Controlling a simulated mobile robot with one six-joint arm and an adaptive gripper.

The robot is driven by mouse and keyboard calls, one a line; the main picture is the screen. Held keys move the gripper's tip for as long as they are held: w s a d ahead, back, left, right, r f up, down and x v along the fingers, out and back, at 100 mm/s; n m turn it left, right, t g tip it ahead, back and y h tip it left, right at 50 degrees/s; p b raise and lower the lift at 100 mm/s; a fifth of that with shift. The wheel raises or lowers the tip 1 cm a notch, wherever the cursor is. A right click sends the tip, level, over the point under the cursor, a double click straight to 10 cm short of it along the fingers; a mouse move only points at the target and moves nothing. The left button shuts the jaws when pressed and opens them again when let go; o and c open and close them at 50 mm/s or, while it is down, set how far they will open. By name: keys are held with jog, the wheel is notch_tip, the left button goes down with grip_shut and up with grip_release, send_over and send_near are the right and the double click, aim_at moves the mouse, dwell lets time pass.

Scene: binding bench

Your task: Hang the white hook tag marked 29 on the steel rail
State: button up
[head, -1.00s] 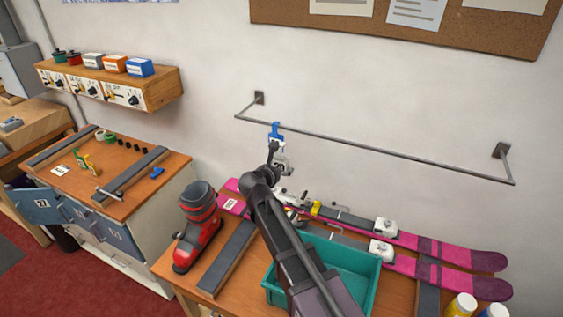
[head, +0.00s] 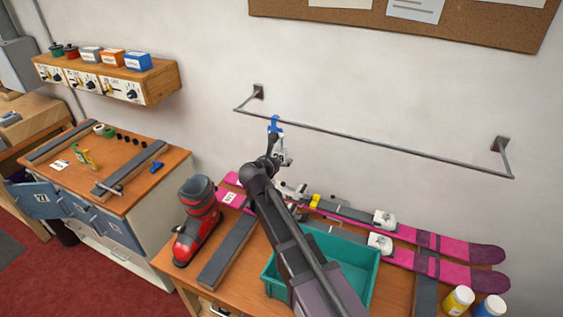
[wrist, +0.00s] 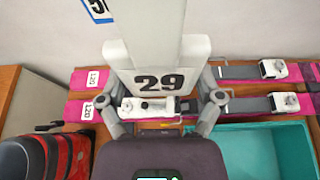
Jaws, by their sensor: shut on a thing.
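The white hook tag marked 29 (wrist: 160,82) is between the two fingers of my gripper (wrist: 158,62) in the wrist view, its number facing the camera. My gripper is shut on it. In the head view my gripper (head: 278,156) is small, just below the steel rail (head: 380,148), near its left end. The arm partly hides the tag there, and I cannot tell whether its hook touches the rail. The top of the tag runs out of the wrist view.
A blue hook tag (head: 275,124) is on the rail close above my gripper; part of it shows in the wrist view (wrist: 97,8). The rail to the right is bare. Pink skis (head: 450,247), a teal bin (head: 350,252) and a red boot (head: 197,222) are on the bench below.

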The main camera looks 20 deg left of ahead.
jog(key=w+f+b, duration=0.1)
jog(key=w, duration=1.1)
jog(key=shift+w+d+f+b, duration=0.2)
jog(key=shift+w+f+b, duration=0.1)
jog(key=shift+f+b, duration=0.05)
dwell(1.9)
dwell(0.5)
jog(key=o, duration=0.7)
jog(key=shift+s+f, duration=0.1)
